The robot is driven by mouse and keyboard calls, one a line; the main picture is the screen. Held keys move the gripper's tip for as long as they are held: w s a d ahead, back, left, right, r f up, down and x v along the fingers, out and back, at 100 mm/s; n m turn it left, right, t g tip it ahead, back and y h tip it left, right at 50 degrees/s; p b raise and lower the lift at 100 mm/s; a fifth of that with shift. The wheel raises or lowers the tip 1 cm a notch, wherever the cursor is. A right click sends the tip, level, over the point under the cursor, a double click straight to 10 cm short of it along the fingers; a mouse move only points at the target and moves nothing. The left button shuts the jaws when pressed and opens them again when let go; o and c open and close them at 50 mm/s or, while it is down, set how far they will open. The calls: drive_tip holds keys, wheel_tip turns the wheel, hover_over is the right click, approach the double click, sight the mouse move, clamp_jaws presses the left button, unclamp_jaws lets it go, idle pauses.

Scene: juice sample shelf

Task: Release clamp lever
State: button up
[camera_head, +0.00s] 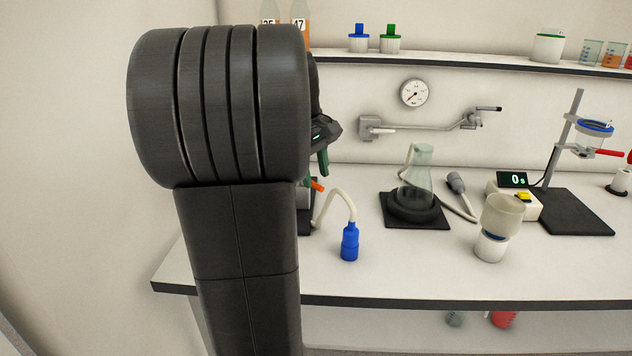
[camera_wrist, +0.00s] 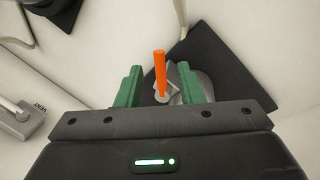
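An orange clamp lever (camera_wrist: 160,72) shows in the wrist view, standing up from a grey metal clamp (camera_wrist: 170,90). The orange lever tip also shows in the head view (camera_head: 317,185), just right of my arm. My gripper (camera_wrist: 162,82) is open, with one green finger on each side of the lever. There is a gap between the lever and each finger.
A flask (camera_head: 421,168) sits on a black base, with a timer box (camera_head: 513,200) and a white-and-cream cup device (camera_head: 496,225) farther right. A grey box marked VENT (camera_wrist: 18,120) lies left in the wrist view.

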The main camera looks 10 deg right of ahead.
drive_tip(key=shift+w+d+f, duration=0.1)
drive_tip(key=shift+d+f, duration=0.05)
drive_tip(key=shift+f, duration=0.8)
clamp_jaws()
